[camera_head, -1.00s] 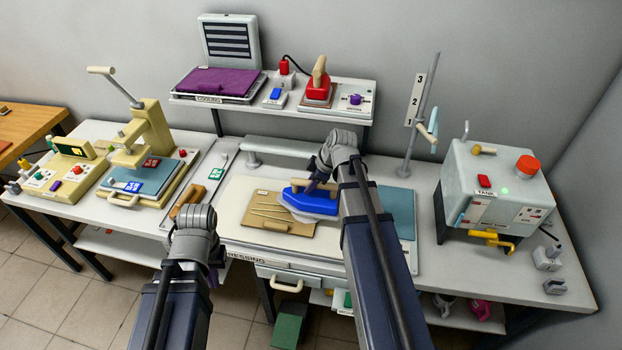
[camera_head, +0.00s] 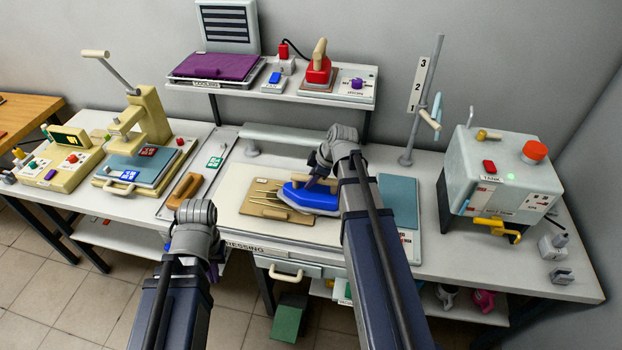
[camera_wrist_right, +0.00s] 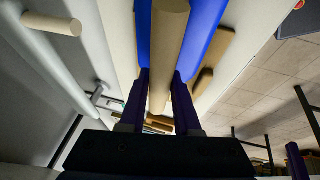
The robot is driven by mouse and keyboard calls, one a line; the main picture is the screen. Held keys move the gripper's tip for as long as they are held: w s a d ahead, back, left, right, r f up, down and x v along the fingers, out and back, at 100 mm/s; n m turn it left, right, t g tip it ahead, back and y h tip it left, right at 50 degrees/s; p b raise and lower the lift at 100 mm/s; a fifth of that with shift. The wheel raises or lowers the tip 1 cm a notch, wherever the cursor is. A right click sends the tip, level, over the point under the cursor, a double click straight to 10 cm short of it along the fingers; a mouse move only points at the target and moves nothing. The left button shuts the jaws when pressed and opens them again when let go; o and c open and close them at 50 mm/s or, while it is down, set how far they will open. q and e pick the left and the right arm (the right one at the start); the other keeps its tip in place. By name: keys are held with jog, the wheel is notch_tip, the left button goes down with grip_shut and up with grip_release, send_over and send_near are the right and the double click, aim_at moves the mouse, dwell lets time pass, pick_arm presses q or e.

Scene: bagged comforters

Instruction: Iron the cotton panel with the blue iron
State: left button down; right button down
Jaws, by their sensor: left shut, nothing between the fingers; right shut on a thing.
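The blue iron (camera_head: 306,200) has a tan handle and rests over the right part of the cotton panel (camera_head: 258,199), a tan sheet with pale crease lines. The panel lies on a cream pressing board (camera_head: 236,222). My right gripper (camera_head: 316,180) is shut on the iron's handle from above. In the right wrist view the handle (camera_wrist_right: 168,50) sits between the two dark fingers, with the blue body (camera_wrist_right: 203,30) beneath. My left gripper (camera_head: 213,262) is shut and empty in front of the table's edge, partly hidden by its wrist.
A brown-handled tool (camera_head: 185,190) lies left of the board. A press (camera_head: 140,150) stands further left, a tank (camera_head: 497,185) at right. A shelf behind holds a red iron (camera_head: 319,68) and purple cloth (camera_head: 208,66).

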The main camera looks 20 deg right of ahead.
aim_at(292, 175)
jog(key=shift+f+b, duration=0.5)
jog(key=shift+f, duration=0.1)
dwell(0.7)
jog(key=shift+r, duration=0.1)
jog(key=shift+w+a, duration=0.6)
jog(key=shift+a, duration=0.3)
jog(key=shift+w+a, duration=0.6)
jog(key=shift+a, duration=0.3)
jog(key=shift+w+a, duration=0.6)
jog(key=shift+a, duration=0.3)
jog(key=shift+s+d, duration=0.6)
jog(key=shift+d, duration=0.3)
jog(key=shift+s+d, duration=0.65)
jog(key=shift+d, duration=0.2)
jog(key=shift+s+d, duration=0.6)
jog(key=shift+d, duration=0.3)
jog(key=shift+w+a, duration=1.65)
jog(key=shift+a, duration=0.85)
jog(key=shift+w+a, duration=1.7)
jog(key=shift+a, duration=0.8)
jog(key=shift+w+a, duration=1.65)
jog(key=shift+a, duration=0.85)
